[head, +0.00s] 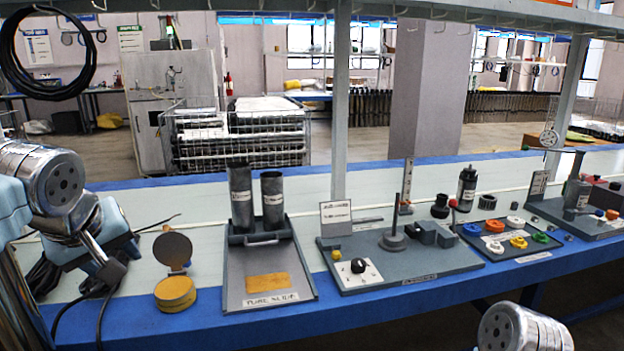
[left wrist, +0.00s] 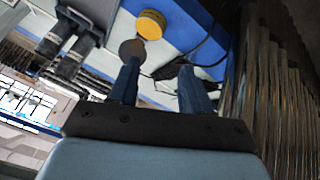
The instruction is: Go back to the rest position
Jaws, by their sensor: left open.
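My left gripper (left wrist: 161,66) shows in the left wrist view with its two blue fingers apart and nothing between them. In the head view my left arm comes in at the left edge, over the left end of the bench; its fingertips are hard to make out there. Two dark grey tubes, a taller one (head: 241,198) and a shorter one (head: 272,201), stand upright at the back of a grey tray (head: 235,290), apart from the gripper. Part of my right arm shows at the bottom right of the head view; its gripper is out of frame.
A yellow round tin (head: 175,291) and a dark disc (head: 173,249) are near the left gripper. Black cables lie at the bench's left end. A grey fixture board (head: 455,262) with a rod and a tray of coloured parts (head: 525,248) stand further right. A shelf post (head: 341,120) rises behind.

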